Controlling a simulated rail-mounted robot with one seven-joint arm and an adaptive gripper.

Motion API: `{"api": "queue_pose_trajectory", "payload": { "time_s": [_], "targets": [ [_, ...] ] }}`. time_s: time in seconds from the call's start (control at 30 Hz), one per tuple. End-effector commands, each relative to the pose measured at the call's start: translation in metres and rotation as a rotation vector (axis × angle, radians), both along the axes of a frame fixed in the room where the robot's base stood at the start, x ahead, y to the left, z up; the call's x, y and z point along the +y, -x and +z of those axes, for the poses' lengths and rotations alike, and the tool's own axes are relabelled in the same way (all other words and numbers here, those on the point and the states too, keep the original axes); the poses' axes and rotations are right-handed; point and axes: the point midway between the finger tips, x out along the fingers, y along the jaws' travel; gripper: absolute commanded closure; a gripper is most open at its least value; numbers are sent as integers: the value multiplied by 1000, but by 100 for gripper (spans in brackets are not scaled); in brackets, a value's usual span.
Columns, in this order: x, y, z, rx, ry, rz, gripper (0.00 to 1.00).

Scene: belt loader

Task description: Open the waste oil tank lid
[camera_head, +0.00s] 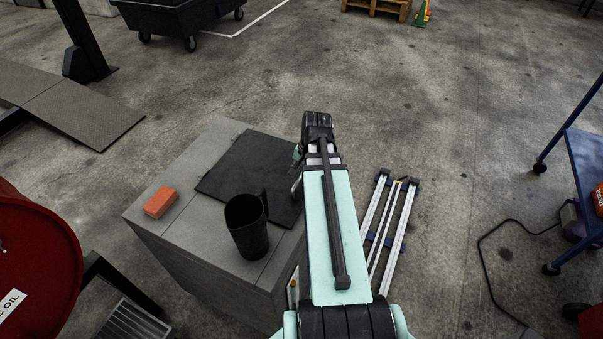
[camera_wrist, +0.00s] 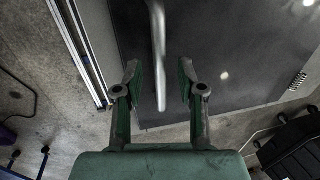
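The waste oil tank (camera_head: 170,235) is a grey box left of my arm in the head view. Its dark square lid (camera_head: 235,175) lies flat and closed on top. In the wrist view the dark lid (camera_wrist: 225,45) fills much of the upper part. A pale metal bar handle (camera_wrist: 159,50) runs along the lid there. My gripper (camera_wrist: 160,80) is open, with one finger on each side of the handle in the picture and gaps showing on both sides. In the head view my gripper is mostly hidden by my arm, at the lid's right edge.
A black jug (camera_head: 246,230) and an orange block (camera_head: 160,202) stand on the tank top. A red oil drum (camera_head: 35,260) is at lower left. A folded ladder-like frame (camera_head: 388,230) lies right of the tank, and a blue cart (camera_head: 585,165) stands farther right.

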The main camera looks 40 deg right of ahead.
Motion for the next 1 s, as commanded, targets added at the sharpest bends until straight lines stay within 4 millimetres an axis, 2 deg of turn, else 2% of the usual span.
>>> {"api": "queue_pose_trajectory", "payload": {
  "time_s": [0.37, 0.4, 0.47, 0.5, 0.77, 1.0],
  "targets": [
    [0, -1, -4, 0, 0, 0, 61],
    [0, -1, -4, 0, 0, 0, 64],
    [0, -1, -4, 0, 0, 0, 86],
    [0, -1, -4, 0, 0, 0, 100],
    [0, -1, -3, 3, 1, 0, 100],
    [-9, -12, 19, 50, 23, 2, 100]
  ]
}}
